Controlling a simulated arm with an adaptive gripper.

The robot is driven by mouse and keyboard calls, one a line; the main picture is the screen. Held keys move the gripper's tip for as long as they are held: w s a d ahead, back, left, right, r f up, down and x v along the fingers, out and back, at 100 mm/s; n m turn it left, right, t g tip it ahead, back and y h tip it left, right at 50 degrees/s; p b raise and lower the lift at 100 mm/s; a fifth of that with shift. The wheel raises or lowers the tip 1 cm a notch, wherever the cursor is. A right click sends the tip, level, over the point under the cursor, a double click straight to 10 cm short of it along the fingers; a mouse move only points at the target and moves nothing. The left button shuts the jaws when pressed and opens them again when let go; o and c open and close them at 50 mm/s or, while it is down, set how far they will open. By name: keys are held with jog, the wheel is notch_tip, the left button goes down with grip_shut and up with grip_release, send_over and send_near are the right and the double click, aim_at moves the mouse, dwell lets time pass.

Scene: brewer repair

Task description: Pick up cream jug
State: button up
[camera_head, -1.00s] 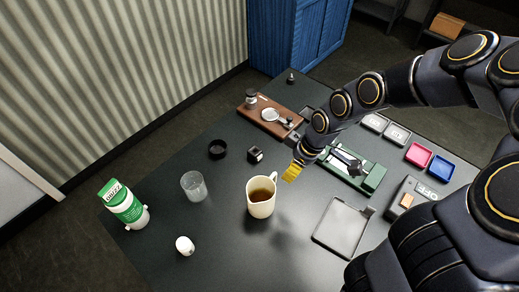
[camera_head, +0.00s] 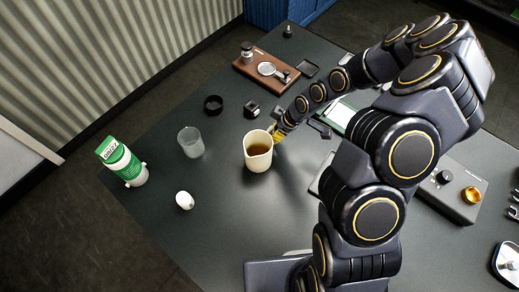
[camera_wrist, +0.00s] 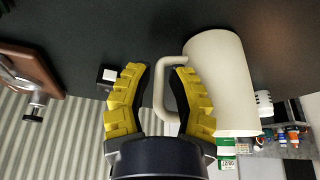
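The cream jug (camera_head: 256,160) stands upright on the dark table, with brown liquid inside. In the wrist view, the jug (camera_wrist: 225,85) is at the right, with its handle (camera_wrist: 160,95) towards my gripper (camera_wrist: 156,70). My gripper's yellow fingers are apart, and the handle lies between them. The right finger overlaps the handle's opening and the jug's side; I cannot tell whether it touches. In the head view, my gripper (camera_head: 277,134) is right beside the jug's right side, partly hidden by the jug and my arm.
A clear cup (camera_head: 191,143) and a small white object (camera_head: 184,200) stand left of the jug. A green-and-white carton (camera_head: 123,163) is further left. A black ring (camera_head: 213,104), a small dark block (camera_head: 251,110) and a wooden board (camera_head: 254,72) lie behind. The table front is clear.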

jog(key=shift+w+a+f, duration=0.1)
jog(key=shift+a+f, duration=0.1)
jog(key=shift+f, duration=0.4)
jog(key=shift+c, duration=0.3)
grip_shut()
jog(key=shift+r, duration=0.25)
